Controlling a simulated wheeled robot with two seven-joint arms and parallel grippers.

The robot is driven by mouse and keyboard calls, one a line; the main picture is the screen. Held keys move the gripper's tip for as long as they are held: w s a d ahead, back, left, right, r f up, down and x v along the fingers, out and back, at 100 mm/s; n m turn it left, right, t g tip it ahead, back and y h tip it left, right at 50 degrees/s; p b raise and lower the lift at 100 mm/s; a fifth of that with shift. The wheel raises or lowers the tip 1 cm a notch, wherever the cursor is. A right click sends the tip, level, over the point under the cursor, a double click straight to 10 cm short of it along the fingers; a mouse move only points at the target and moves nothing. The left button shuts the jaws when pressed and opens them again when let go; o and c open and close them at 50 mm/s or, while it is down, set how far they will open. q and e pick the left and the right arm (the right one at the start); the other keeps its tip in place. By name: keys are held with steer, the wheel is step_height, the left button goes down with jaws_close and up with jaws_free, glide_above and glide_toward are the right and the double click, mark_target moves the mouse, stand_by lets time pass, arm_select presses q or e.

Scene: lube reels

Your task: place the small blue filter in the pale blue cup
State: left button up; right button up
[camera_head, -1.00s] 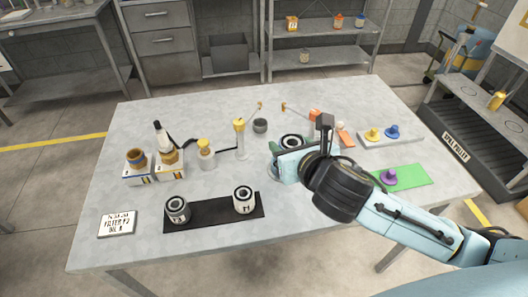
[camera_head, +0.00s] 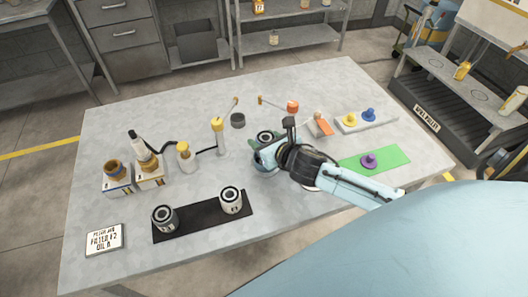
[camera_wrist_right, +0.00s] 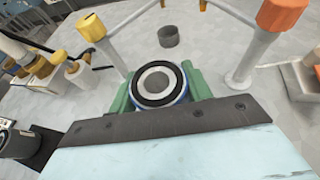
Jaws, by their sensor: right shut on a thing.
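The small blue filter (camera_wrist_right: 158,84) is a short cylinder with a black ring on top, a pale centre and a blue edge in the right wrist view. My right gripper (camera_wrist_right: 160,95) is shut on it, with green fingers at either side. In the head view the filter's dark top (camera_head: 265,137) shows at the end of my right gripper (camera_head: 264,150), over the middle of the table. I cannot tell whether it touches the table. I cannot make out the pale blue cup; my right arm hides part of the table. My left gripper is not in view.
A small dark grey cup (camera_head: 237,121) stands beyond the gripper. A yellow-capped post (camera_head: 219,135) is left, an orange-capped one (camera_head: 292,106) behind. Two canisters stand on a black mat (camera_head: 195,220). A purple piece (camera_head: 369,160) sits on a green mat (camera_head: 397,158). The front right table is partly hidden.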

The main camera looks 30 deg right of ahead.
steer(key=shift+f+b, duration=0.5)
steer(key=shift+f, duration=1.55)
steer(key=shift+f, duration=0.25)
steer(key=o, duration=1.1)
steer(key=shift+r, duration=0.2)
steer(key=shift+s+r, duration=0.1)
steer(key=shift+s, duration=0.1)
steer(key=p+v, duration=0.1)
steer(key=v, duration=1)
steer(key=shift+s+r, duration=0.1)
steer(key=shift+s, duration=0.2)
